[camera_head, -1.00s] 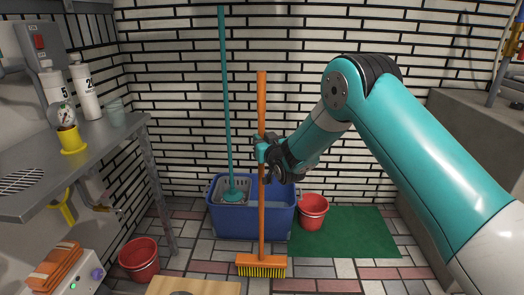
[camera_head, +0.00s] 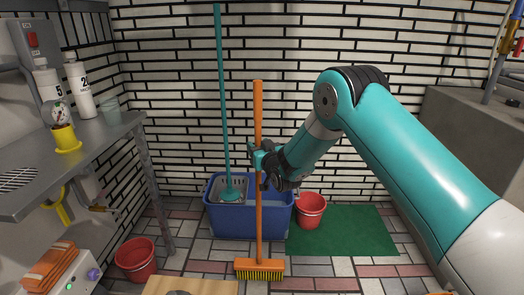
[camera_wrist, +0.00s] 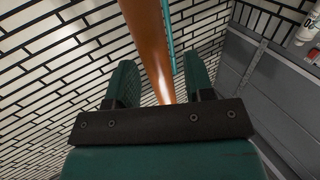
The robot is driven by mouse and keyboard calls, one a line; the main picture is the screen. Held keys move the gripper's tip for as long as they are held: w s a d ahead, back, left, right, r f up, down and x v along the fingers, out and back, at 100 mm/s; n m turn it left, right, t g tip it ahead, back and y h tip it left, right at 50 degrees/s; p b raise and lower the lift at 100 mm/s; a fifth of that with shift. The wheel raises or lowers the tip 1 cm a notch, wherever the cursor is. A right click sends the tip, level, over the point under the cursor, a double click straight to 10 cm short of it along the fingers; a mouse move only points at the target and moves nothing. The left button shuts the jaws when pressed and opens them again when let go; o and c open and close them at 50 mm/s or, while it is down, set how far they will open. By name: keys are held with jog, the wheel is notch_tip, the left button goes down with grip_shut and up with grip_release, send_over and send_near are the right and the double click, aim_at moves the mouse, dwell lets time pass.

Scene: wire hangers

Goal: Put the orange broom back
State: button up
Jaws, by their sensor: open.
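The orange broom (camera_head: 259,205) stands upright on the tiled floor, its bristles down, in front of the blue bucket (camera_head: 240,222). My gripper (camera_head: 257,157) is at the upper part of the handle. In the wrist view the orange handle (camera_wrist: 150,45) runs between the two teal fingers (camera_wrist: 160,80) of my gripper, which are apart. Whether a finger touches the handle I cannot tell.
A teal mop (camera_head: 224,120) stands in the blue bucket. One red bucket (camera_head: 311,210) is by the green mat (camera_head: 345,230), another red bucket (camera_head: 136,260) at the left. A metal counter (camera_head: 70,155) with bottles is at the left. A wooden board (camera_head: 190,286) is at the front.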

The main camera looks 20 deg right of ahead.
jog(key=s+d+b, duration=0.2)
jog(key=s+b, duration=0.5)
jog(key=s, duration=0.4)
jog(key=s+a+r+n+g+y, duration=0.1)
jog(key=s+a+r+g, duration=0.2)
jog(key=s, duration=0.5)
jog(key=s+a+r+n+g+y, duration=0.1)
jog(key=s+a+n+g, duration=0.1)
jog(key=s+a+g, duration=0.35)
jog(key=s+a+r+n+g+y, duration=0.15)
jog(key=s+g, duration=0.35)
jog(key=s, duration=0.5)
jog(key=s+d+g+h, duration=0.2)
jog(key=s+d+g, duration=0.1)
jog(key=s, duration=1.2)
jog(key=shift+d+r+n+g, duration=0.2)
jog(key=shift+r+n+g, duration=0.2)
jog(key=shift+g, duration=0.45)
